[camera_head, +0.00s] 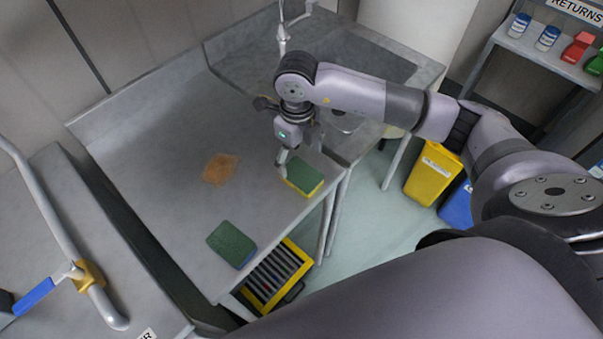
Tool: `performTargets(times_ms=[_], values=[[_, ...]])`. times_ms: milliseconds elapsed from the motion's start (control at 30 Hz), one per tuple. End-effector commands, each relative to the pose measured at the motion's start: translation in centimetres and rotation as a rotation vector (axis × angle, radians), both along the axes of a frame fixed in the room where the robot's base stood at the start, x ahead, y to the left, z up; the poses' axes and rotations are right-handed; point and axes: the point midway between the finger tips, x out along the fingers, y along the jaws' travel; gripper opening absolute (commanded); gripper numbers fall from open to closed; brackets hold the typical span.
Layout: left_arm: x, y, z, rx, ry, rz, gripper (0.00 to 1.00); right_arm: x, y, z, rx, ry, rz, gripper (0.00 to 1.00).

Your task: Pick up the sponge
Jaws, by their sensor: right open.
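A sponge with a green top and yellow side (304,178) lies on the grey metal counter (150,130) near its front edge. A second sponge (231,244), green on top with a bluish side, lies nearer to me at the counter's front corner. My right gripper (283,158) points down just above the far-left end of the green and yellow sponge. It is open, and nothing shows between its fingers. I cannot tell whether a fingertip touches the sponge. My left gripper is not in view.
A brown stain (219,168) marks the counter left of the green and yellow sponge. A sink with a tap (283,40) lies behind my right arm. A yellow bin (433,174) and a blue bin (457,206) stand on the floor. A yellow-edged rack (296,250) sits below the counter edge.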

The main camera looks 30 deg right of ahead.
Motion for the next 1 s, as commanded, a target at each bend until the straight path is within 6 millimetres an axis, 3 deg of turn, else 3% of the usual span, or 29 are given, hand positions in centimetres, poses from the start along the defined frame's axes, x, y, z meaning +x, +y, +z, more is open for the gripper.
performTargets(times_ms=[200, 333, 633, 1000], values=[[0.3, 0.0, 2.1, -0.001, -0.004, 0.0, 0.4, -0.5, 0.5, -2.7, 0.0, 0.006, 0.0, 0.78], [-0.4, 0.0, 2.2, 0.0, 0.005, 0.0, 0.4, -0.3, 0.4, -4.5, 0.0, 0.003, -0.001, 0.78], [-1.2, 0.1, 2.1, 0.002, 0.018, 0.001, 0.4, -0.2, 0.4, -5.0, 0.0, 0.0, 0.0, 0.78], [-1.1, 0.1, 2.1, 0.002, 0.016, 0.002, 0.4, -0.2, 0.4, -5.0, 0.0, 0.0, 0.0, 0.53]])
